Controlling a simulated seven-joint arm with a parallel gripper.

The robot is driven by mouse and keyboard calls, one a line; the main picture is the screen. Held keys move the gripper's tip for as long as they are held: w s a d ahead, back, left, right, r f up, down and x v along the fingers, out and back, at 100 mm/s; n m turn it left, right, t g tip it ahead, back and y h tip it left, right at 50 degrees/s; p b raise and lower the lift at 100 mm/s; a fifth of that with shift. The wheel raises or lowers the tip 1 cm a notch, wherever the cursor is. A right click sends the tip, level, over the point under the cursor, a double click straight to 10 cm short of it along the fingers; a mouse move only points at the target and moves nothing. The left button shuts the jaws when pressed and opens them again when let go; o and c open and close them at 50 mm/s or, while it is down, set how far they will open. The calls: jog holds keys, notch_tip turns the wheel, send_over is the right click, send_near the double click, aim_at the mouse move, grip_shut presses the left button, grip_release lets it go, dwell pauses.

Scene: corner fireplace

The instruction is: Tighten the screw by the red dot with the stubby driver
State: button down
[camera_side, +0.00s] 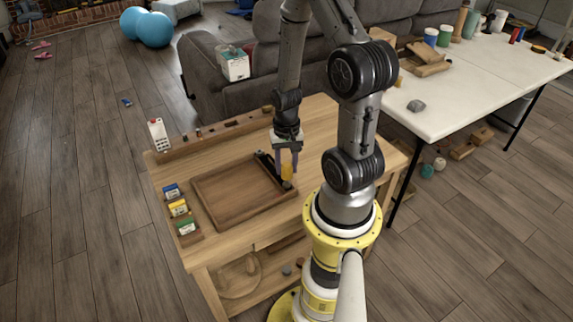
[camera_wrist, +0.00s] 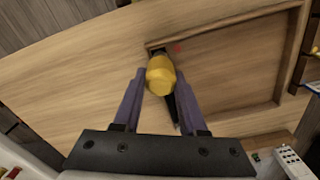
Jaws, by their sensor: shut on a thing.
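My gripper (camera_side: 287,156) is shut on the yellow handle of the stubby driver (camera_side: 288,173), over the right edge of the wooden tray (camera_side: 238,218). In the wrist view the driver's yellow handle (camera_wrist: 160,76) is between the two purple fingers of my gripper (camera_wrist: 158,84). A small red dot (camera_wrist: 178,48) shows on the wood just beyond the handle, to its upper right. A dark piece lies by the tray's edge close to the driver. The screw and the driver's tip are hidden, so I cannot tell whether they touch.
Three small boxes, blue (camera_side: 172,191), yellow (camera_side: 178,208) and green (camera_side: 186,226), stand at the bench's left edge. A white remote-like object (camera_side: 158,134) stands at the back left corner. A white table (camera_side: 455,95) with several items is at the right. The tray's floor looks clear.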

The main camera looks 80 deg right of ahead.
jog(key=shift+m, duration=1.6)
jog(key=shift+m, duration=1.6)
jog(key=shift+d+m, duration=0.1)
jog(key=shift+m, duration=1.5)
